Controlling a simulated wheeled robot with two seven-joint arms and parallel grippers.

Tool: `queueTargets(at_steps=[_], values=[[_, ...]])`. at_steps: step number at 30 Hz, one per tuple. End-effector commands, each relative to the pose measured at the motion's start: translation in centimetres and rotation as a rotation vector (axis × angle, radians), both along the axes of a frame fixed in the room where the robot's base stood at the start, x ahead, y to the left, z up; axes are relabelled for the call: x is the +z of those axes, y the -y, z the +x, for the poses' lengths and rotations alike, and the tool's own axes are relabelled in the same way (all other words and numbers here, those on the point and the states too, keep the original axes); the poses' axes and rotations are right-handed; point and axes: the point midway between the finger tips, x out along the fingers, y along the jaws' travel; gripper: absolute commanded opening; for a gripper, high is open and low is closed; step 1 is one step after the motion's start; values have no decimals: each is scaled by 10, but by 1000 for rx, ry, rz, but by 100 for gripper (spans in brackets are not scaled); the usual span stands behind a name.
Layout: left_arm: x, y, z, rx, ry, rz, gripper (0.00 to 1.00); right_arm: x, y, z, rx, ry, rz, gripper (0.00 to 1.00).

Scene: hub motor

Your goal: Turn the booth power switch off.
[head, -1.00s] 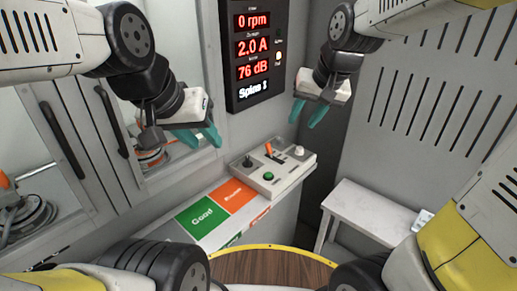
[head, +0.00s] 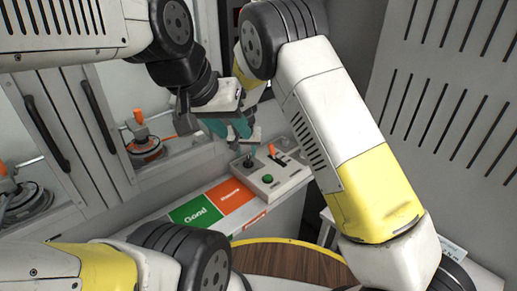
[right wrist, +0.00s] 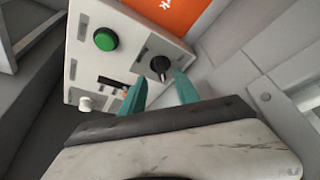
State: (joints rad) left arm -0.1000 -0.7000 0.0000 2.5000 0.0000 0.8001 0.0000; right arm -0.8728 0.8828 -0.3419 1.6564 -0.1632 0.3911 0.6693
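The grey control box (head: 266,183) sits on the ledge. The right wrist view shows the box (right wrist: 125,60), the black knob (right wrist: 159,66), the green button (right wrist: 105,39) and a white knob (right wrist: 86,104). My right gripper (right wrist: 161,78) is open, its teal fingertips apart, with the black knob just beyond and between them; I cannot tell whether they touch.
A green Good card (head: 195,212) and an orange card (head: 230,194) lie left of the box. Cabinet doors with black handles (head: 98,115) and orange-topped fixtures (head: 145,148) are at left. My right arm hides most of the display. A round wooden top (head: 290,262) is in front.

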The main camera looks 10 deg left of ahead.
Motion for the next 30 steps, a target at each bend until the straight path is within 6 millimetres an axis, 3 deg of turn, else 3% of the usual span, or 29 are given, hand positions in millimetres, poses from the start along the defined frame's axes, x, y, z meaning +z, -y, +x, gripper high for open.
queueTargets(at_steps=[12,23,24,30], values=[[0,0,0,0,0,0,36,-57,-2,23,-1,-2,0,37],[0,0,0,0,0,0,36,-64,-2,26,-1,-1,1,37],[0,0,0,0,0,0,36,-64,-2,26,-1,-1,1,35],[0,0,0,0,0,0,36,-64,-2,26,-1,-1,1,0]])
